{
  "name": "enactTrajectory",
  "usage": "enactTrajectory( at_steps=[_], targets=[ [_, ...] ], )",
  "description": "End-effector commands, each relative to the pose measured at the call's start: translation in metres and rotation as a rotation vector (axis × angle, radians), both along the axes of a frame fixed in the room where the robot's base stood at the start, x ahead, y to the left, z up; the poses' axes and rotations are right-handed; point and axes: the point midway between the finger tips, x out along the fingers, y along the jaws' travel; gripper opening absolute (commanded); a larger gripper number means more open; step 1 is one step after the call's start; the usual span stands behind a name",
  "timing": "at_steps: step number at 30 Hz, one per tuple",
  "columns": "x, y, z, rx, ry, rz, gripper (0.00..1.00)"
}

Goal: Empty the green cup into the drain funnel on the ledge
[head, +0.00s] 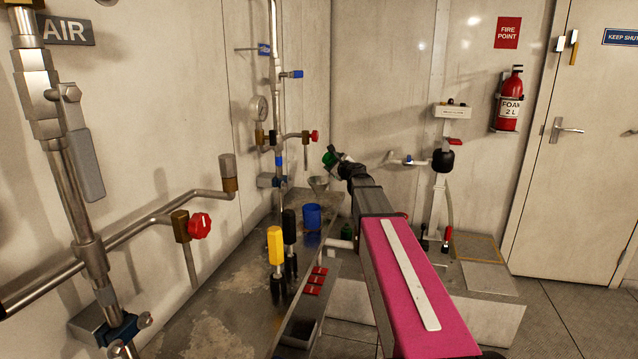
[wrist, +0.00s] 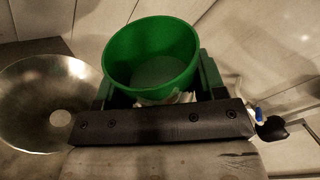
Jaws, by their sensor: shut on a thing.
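My gripper (head: 338,156) is shut on the green cup (head: 329,159) and holds it in the air near the back wall. In the wrist view the cup (wrist: 150,58) sits between the fingers, its open mouth showing; a paler disc shows inside, and I cannot tell whether it is liquid or the bottom. The metal drain funnel (head: 318,184) is just below and slightly left of the cup in the head view. In the wrist view the funnel (wrist: 42,105) lies left of the cup, apart from it, with its round hole showing. How far the cup is tilted is unclear.
A blue cup (head: 312,215) stands on the ledge (head: 225,290) in front of the funnel. Yellow and black handles (head: 275,245) stand nearer.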

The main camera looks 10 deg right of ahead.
Motion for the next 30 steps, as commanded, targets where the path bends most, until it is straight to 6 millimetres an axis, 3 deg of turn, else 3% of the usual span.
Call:
enactTrajectory(
  at_steps=[30],
  targets=[
    [0.0001, 0.0, 0.0057, -0.119, -0.066, -0.001, 0.39]
  ],
)
